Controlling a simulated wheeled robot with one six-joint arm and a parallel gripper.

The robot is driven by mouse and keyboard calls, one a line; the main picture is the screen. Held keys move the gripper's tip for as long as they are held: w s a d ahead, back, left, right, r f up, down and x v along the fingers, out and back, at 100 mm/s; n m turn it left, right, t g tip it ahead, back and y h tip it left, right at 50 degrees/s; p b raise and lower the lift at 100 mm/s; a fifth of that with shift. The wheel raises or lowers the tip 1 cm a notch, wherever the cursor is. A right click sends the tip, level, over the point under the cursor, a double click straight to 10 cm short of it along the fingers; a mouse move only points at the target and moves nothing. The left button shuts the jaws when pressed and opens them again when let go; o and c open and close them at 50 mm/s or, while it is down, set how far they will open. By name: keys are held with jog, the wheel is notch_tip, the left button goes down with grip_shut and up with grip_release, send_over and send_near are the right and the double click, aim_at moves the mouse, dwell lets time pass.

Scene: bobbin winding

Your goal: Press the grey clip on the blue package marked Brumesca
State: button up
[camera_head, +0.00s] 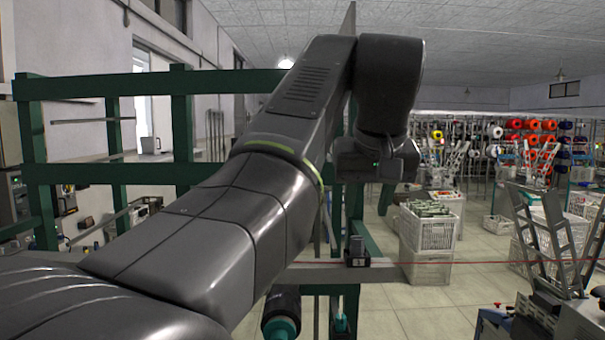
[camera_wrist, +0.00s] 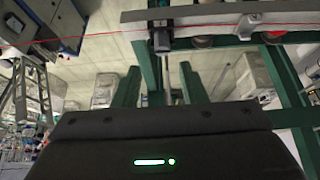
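I cannot make out a blue package marked Brumesca or a grey clip in either view. My gripper (camera_head: 377,165) shows in the head view as a dark housing at the end of my raised arm, in front of the green frame. In the wrist view its dark body (camera_wrist: 165,145), with a green light, fills the bottom.
A green metal frame (camera_head: 95,88) stands behind my arm. A red thread (camera_head: 480,262) runs across at the device's height. White crates (camera_head: 425,268) are stacked on the floor to the right. A grey-armed stand (camera_head: 550,240) is at the far right. Open floor (camera_head: 390,305) lies between.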

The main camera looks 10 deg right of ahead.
aim_at(359, 240)
jog(key=b+x, duration=0.1)
jog(key=x, duration=0.2)
jog(key=b+x, duration=0.1)
jog(key=shift+s+a+f+b, duration=0.2)
jog(key=shift+a+f+b, duration=0.05)
jog(key=shift+f+b, duration=0.15)
jog(key=shift+b+x, duration=0.55)
jog(key=shift+x, duration=1.35)
jog(key=shift+w, duration=0.1)
jog(key=shift+c, duration=0.5)
jog(key=shift+r, duration=0.1)
jog(key=c, duration=0.7)
notch_tip(359, 240, up, 5)
jog(key=p, duration=0.4)
jog(key=shift+f, duration=0.25)
